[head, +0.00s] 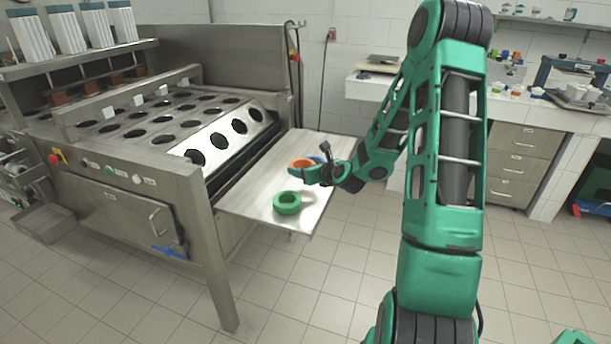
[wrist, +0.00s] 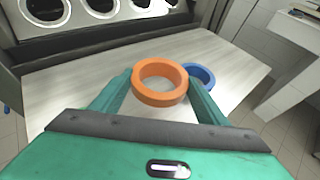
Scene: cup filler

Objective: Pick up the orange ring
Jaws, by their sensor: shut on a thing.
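The orange ring (wrist: 160,98) sits between the two fingers of my gripper (wrist: 159,88) in the wrist view, and the fingers are shut on it from both sides. In the head view the orange ring (head: 300,162) shows at the tip of my gripper (head: 304,173), over the metal side table (head: 256,182). I cannot tell whether the ring touches the table or is a little above it.
A green ring (head: 287,203) lies on the table, nearer the front. A blue ring (wrist: 202,76) lies just behind and right of the orange one. The metal filling machine (head: 150,130) with round holes borders the table on the left.

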